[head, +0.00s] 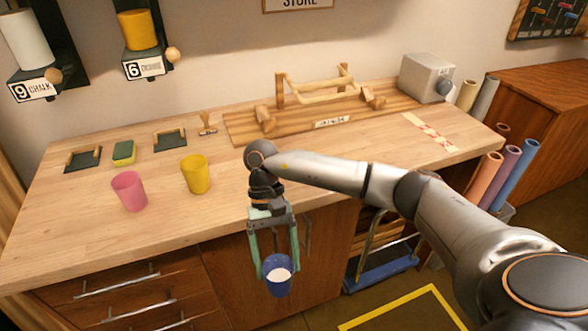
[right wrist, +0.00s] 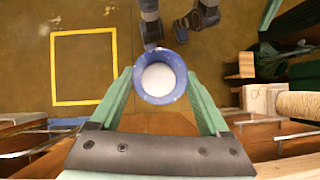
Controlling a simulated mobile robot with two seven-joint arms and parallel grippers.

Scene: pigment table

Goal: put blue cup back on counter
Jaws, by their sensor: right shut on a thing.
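The blue cup (head: 279,284) is upright with white contents, held in front of the counter's front edge and below its top. My right gripper (head: 276,272) is shut on the cup, with one green finger on each side of it. In the right wrist view the blue cup (right wrist: 160,76) shows from above between the green fingertips, over the floor. The wooden counter (head: 330,160) spans the middle of the head view. My left gripper is not in view.
A pink cup (head: 129,191) and a yellow cup (head: 196,174) stand on the counter, left of my right arm. A sponge (head: 124,153) and small holders lie behind them. A wooden rack (head: 322,105) and grey box (head: 425,77) stand at the back. Bare counter lies right of the yellow cup.

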